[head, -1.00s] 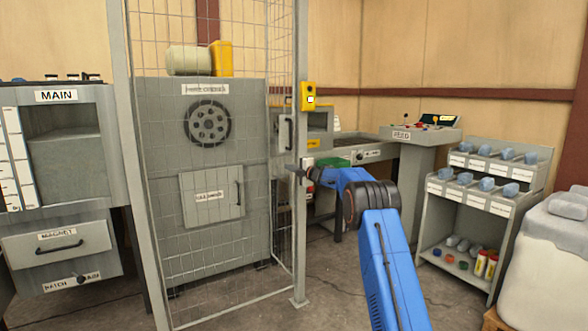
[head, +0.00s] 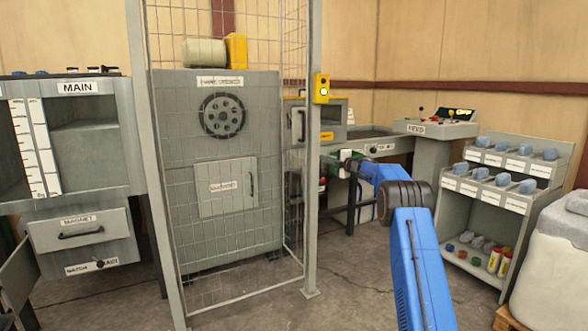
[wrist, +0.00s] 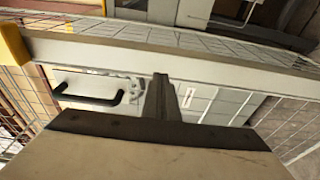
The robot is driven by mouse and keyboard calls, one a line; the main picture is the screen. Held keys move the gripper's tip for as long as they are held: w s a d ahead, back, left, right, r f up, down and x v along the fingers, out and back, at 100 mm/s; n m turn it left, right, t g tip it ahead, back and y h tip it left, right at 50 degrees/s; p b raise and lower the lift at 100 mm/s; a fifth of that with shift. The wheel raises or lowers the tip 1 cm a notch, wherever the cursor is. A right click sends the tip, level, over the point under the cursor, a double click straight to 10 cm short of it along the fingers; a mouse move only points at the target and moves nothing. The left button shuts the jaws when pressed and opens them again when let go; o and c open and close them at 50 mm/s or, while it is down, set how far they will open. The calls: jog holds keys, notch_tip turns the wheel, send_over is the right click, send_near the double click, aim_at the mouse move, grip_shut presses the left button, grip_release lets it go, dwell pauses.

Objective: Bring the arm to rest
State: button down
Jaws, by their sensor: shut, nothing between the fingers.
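My blue arm reaches forward in the head view. My gripper (head: 343,158) is at its far end, small, just right of the grey cage post (head: 313,200) in the picture. In the wrist view the two dark fingers of my gripper (wrist: 168,84) stand together, shut, with nothing between them. A pale beam (wrist: 200,58) crosses behind the fingertips there. I cannot tell the gap between fingers and beam.
A yellow box (head: 321,89) is on the cage post. Mesh fronts a grey cabinet (head: 180,130). The MAIN cabinet (head: 125,165) stands left, a shelf unit (head: 470,225) and a white container (head: 550,265) right. A black handle (wrist: 90,98) shows left in the wrist view. Floor before the shelf is clear.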

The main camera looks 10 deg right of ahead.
jog(key=s+a+r+m+t+h, duration=0.1)
jog(key=s+a+r+m+h, duration=0.1)
jog(key=s+r+m+h, duration=0.85)
jog(key=s+a+r+m+g, duration=0.1)
jog(key=s+r+m, duration=0.15)
jog(key=s, duration=0.85)
jog(key=s+a+r+m+g, duration=0.1)
jog(key=s+r+m, duration=0.15)
jog(key=s, duration=0.85)
jog(key=s+a+f+m+g+y, duration=0.1)
jog(key=s+f, duration=0.8)
jog(key=s, duration=1)
jog(key=s+a+f+m+g+y, duration=0.1)
jog(key=s+a+f+m+g, duration=0.3)
jog(key=s, duration=1.5)
jog(key=s+a+f+m+g+y, duration=0.1)
jog(key=s+a+f+m+g, duration=0.1)
jog(key=s+a+f+g, duration=0.3)
jog(key=s+a+f, duration=0.4)
jog(key=s+f, duration=0.7)
jog(key=s, duration=0.3)
jog(key=shift+s+g, duration=0.3)
jog(key=shift+m, duration=0.25)
